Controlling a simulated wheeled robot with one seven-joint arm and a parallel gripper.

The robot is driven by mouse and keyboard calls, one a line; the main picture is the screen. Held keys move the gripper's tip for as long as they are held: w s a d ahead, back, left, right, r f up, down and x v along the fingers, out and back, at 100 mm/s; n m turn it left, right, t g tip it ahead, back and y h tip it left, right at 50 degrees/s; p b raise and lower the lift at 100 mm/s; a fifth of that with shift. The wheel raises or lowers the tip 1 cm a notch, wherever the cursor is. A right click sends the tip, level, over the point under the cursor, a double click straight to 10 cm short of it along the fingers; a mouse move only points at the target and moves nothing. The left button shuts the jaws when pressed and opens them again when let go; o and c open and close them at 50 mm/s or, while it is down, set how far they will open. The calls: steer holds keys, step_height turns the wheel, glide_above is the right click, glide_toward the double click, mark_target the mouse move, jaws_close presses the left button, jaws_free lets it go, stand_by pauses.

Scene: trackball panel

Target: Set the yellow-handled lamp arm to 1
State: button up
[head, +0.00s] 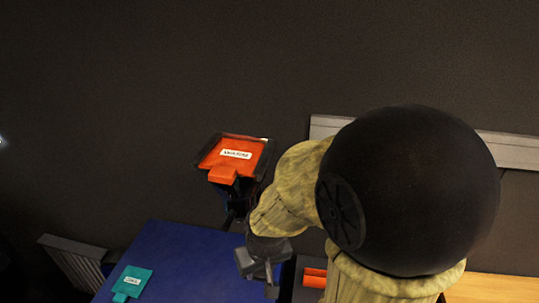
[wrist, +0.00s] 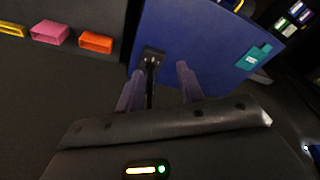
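I cannot make out a yellow-handled lamp arm for certain in either view. My gripper (head: 264,268) is above the right part of the blue surface in the head view, partly covered by my own arm. In the wrist view my gripper (wrist: 158,88) has its two fingers apart. A dark upright post (wrist: 151,62) shows in the gap between them against the blue surface; I cannot tell whether it touches a finger. An orange square head (head: 234,155) with a white label, its text too small to read, sits on a dark stalk behind my gripper.
The blue panel (head: 185,262) bears a teal tag (head: 132,280), also in the wrist view (wrist: 254,56). Pink (wrist: 50,33), orange (wrist: 95,42) and yellow (wrist: 12,29) blocks line the wrist view's upper left. A grey slatted object (head: 75,262) stands left; a dark wall lies behind.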

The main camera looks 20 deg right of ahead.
step_height(320, 180, down, 6)
steer(key=w+m+g+y+b, duration=0.1)
steer(key=m+g+y+b, duration=0.1)
steer(key=m+y+b, duration=0.45)
steer(key=w+d+r+m+t+y+b, duration=0.1)
steer(key=w+d+t+y+b, duration=0.1)
steer(key=w+t+b, duration=0.15)
steer(key=w+d+m+t+y+b, duration=0.1)
steer(key=w+d+t+y+b, duration=0.1)
steer(key=w+b, duration=0.25)
steer(key=w+d+r+m+t+b, duration=0.1)
steer(key=w+d+r+t+b, duration=0.1)
steer(key=d+r+t, duration=0.3)
steer(key=w+d+r+m+t+b, duration=0.1)
steer(key=w+d+r+t+b, duration=0.2)
steer(key=d+t, duration=0.4)
steer(key=d+r+b, duration=0.1)
steer(key=d+r, duration=0.1)
steer(key=d, duration=0.3)
steer(key=shift+w+d, duration=0.15)
steer(key=shift+d, duration=0.25)
